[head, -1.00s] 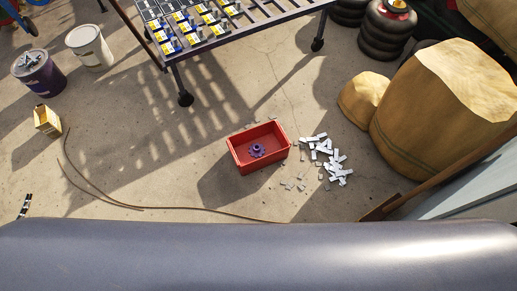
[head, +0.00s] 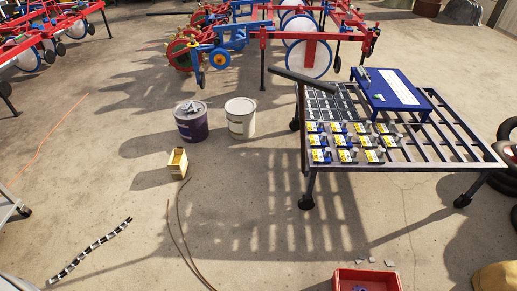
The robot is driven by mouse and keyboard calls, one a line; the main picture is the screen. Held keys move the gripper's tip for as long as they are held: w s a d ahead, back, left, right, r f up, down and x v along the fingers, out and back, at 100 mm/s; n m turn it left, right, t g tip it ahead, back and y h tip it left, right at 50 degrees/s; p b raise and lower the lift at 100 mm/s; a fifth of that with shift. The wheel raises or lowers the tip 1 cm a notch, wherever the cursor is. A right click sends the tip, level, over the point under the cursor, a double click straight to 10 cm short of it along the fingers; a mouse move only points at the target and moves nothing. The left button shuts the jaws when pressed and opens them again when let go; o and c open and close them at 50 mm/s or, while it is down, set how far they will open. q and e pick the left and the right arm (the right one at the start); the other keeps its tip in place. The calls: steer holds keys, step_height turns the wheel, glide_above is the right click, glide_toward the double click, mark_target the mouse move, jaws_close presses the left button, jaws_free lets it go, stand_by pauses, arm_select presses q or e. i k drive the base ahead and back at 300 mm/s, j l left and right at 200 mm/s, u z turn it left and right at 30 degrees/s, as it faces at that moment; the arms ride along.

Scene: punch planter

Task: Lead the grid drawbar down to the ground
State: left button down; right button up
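The grid is a dark slatted cart top (head: 440,135) on castor wheels at the right of the head view. A thick dark bar (head: 302,80) slants across its far left corner, with its left end sticking out past the frame. It looks like the drawbar, raised off the ground, but how it joins the cart cannot be made out. Neither of my grippers is in view.
Several yellow-and-blue packs (head: 345,140) and a blue case (head: 392,88) lie on the grid. A purple bucket (head: 191,124), a white bucket (head: 240,120) and a yellow box (head: 178,163) stand left of it. A red crate (head: 366,279) is at the bottom. Floor between is mostly clear.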

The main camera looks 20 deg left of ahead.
mark_target(302, 80)
steer(key=i+j+u, duration=0.9)
steer(key=i+u, duration=0.35)
steer(key=i+z, duration=0.25)
steer(key=i, duration=0.15)
steer(key=i+j+z, duration=0.2)
steer(key=i, duration=0.2)
steer(key=i+z, duration=0.15)
steer(key=z, duration=0.25)
steer(key=i+j+z, duration=0.1)
steer(key=z, duration=0.3)
steer(key=i+j+z, duration=0.1)
steer(key=z, duration=0.3)
steer(key=i+j+z, duration=0.15)
steer(key=z, duration=0.25)
steer(key=i+j+z, duration=0.15)
steer(key=z, duration=0.3)
steer(key=i+j+z, duration=0.2)
steer(key=j+z, duration=0.2)
steer(key=i+j+z, duration=0.1)
steer(key=j+z, duration=0.2)
steer(key=z, duration=0.15)
steer(key=i+j+z, duration=0.1)
steer(key=j+z, duration=0.75)
steer(key=l+u, duration=0.1)
steer(key=u, duration=0.35)
steer(key=l+u, duration=0.15)
steer(key=u, duration=0.25)
steer(key=i+l, duration=0.05)
